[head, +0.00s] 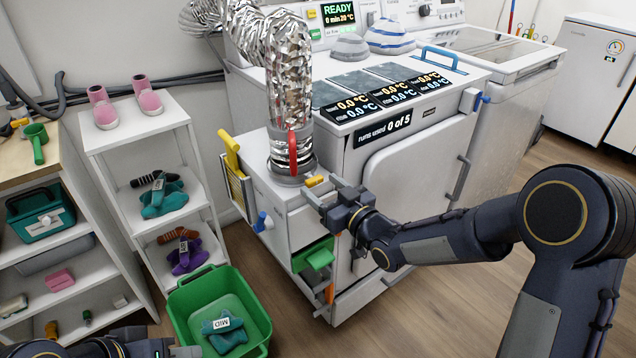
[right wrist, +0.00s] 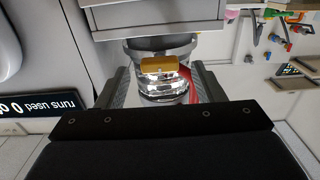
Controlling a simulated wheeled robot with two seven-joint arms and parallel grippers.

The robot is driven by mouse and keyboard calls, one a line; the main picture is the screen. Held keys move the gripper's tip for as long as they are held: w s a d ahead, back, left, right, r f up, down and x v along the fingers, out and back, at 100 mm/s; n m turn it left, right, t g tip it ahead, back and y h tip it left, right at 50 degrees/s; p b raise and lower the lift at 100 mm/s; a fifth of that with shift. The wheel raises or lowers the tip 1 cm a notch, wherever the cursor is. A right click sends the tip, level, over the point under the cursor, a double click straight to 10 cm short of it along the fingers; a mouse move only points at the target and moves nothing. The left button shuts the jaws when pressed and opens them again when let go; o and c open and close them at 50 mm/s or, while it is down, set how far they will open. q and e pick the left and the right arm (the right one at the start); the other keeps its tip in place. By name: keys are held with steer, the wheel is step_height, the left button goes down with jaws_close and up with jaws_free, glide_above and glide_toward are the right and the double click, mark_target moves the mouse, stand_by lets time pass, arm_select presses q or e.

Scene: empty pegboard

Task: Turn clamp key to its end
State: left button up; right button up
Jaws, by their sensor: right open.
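The clamp key, a small yellow-orange block (head: 314,181), sits at the front of the grey collar (head: 290,172) where the silver foil duct (head: 285,80) meets the machine. It also shows in the right wrist view as a gold block (right wrist: 160,66). My right gripper (head: 328,203) is open and close in front of the key. In the right wrist view the key appears between the spread fingers, with gaps on both sides. My left gripper (head: 140,348) is partly cut off at the bottom edge; its jaws are unclear.
The white machine (head: 410,165) with its display panels stands right of the duct. A yellow handle (head: 229,145) and a blue knob (head: 262,222) are on its left side. A green crate (head: 262,318) and white shelves (head: 130,160) are at left. Open floor (head: 450,310) lies in front.

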mark_target(313, 180)
steer(key=shift+x, duration=1.35)
steer(key=c, duration=1)
steer(key=shift+d+f+m+b, duration=0.1)
steer(key=shift+f+m+b, duration=0.05)
steer(key=shift+m+b, duration=1.95)
steer(key=shift+m, duration=1.4)
